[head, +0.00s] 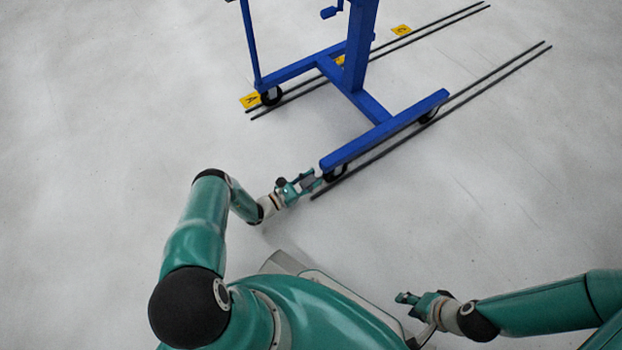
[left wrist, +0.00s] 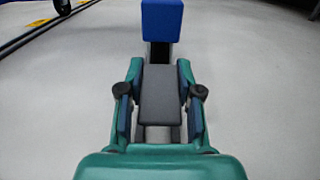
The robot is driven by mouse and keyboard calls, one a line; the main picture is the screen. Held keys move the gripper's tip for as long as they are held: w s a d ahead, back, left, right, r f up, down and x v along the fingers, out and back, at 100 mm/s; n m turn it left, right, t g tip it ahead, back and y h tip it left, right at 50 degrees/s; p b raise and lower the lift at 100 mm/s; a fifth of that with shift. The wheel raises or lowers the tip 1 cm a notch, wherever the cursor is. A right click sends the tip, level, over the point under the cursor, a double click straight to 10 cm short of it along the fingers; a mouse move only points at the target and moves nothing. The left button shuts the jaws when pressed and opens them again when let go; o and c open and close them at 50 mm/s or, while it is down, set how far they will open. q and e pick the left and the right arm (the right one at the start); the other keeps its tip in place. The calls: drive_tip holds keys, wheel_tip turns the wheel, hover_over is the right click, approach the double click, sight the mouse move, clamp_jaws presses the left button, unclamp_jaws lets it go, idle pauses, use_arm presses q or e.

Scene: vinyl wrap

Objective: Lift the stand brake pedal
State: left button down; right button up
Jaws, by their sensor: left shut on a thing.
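The blue stand (head: 362,101) stands on wheels over dark floor rails. In the left wrist view the squared end of its blue beam (left wrist: 161,20) is just ahead of my left gripper. A flat dark grey pedal (left wrist: 160,92) lies between the two fingers, in line with that beam end. My left gripper (head: 312,183) is low at the stand's near corner, by the near wheel (head: 336,173), and its fingers (left wrist: 160,105) are shut on the pedal. My right gripper (head: 401,298) is away from the stand, above bare floor; its finger opening is too small to tell.
Two pairs of dark rails (head: 500,68) run along the floor under the stand. Yellow floor markers (head: 250,100) lie beside the far rails. The light floor to the left and right is clear.

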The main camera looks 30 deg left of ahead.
use_arm(q)
drive_tip(key=shift+r+g+y+p, duration=0.4)
drive_tip(key=shift+g+p, duration=0.7)
drive_tip(key=shift+p, duration=0.75)
drive_tip(key=shift+r+g+y+p, duration=0.3)
drive_tip(key=shift+g+y+p, duration=0.2)
drive_tip(key=shift+g+p, duration=0.95)
drive_tip(key=shift+f+g+p, duration=0.1)
drive_tip(key=shift+g+p, duration=0.25)
drive_tip(key=shift+p, duration=0.75)
drive_tip(key=shift+y, duration=0.3)
drive_tip(key=c, duration=0.8)
unclamp_jaws()
drive_tip(key=shift+o, duration=0.2)
drive_tip(key=shift+s, duration=0.1)
drive_tip(key=v, duration=1.1)
drive_tip(key=shift+s+a, duration=0.25)
drive_tip(key=shift+s, duration=0.1)
